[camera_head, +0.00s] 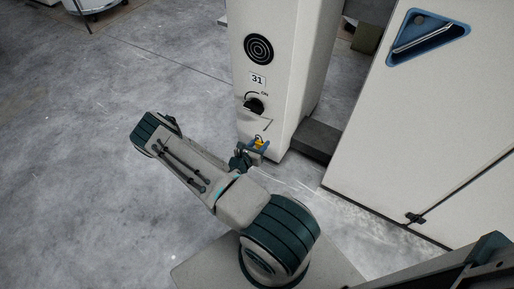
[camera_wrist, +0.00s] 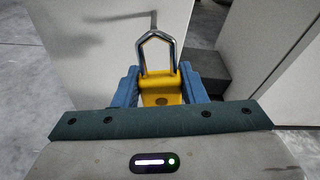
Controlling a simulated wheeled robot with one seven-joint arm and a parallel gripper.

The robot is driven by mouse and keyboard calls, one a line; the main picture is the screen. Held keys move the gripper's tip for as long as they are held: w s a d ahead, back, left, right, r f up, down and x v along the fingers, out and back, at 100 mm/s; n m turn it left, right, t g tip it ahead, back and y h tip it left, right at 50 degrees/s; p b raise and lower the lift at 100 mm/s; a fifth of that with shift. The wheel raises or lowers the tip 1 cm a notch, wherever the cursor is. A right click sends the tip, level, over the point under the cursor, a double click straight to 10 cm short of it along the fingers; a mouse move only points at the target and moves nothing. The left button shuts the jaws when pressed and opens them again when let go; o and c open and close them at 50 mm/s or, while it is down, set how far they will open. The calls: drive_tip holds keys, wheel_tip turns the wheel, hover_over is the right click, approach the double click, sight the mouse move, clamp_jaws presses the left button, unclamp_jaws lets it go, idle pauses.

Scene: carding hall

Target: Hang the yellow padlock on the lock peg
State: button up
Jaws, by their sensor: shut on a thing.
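The yellow padlock (camera_wrist: 162,88) is between the blue fingers of my gripper (camera_wrist: 163,92), which is shut on its body. Its silver shackle (camera_wrist: 143,52) points up and away from my gripper. In the head view the padlock (camera_head: 260,141) shows small and bright at the end of my arm, in front of the white cabinet's lower front. The lock peg (camera_wrist: 154,20), a thin grey rod, appears just above the shackle's top in the wrist view. I cannot tell whether the shackle touches it or is around it. My fingers partly hide the padlock's sides.
Open grey floor lies to the left.

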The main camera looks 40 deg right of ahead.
drive_tip(key=shift+b+x, duration=1.25)
drive_tip(key=shift+x, duration=2.3)
drive_tip(key=shift+w, duration=0.1)
drive_tip(key=o, duration=1.1)
drive_tip(key=shift+a, duration=0.1)
drive_tip(key=p+v, duration=0.3)
drive_tip(key=v, duration=1)
drive_tip(key=shift+a+r+p, duration=0.15)
drive_tip(key=shift+a+p, duration=0.15)
drive_tip(key=shift+p, duration=0.05)
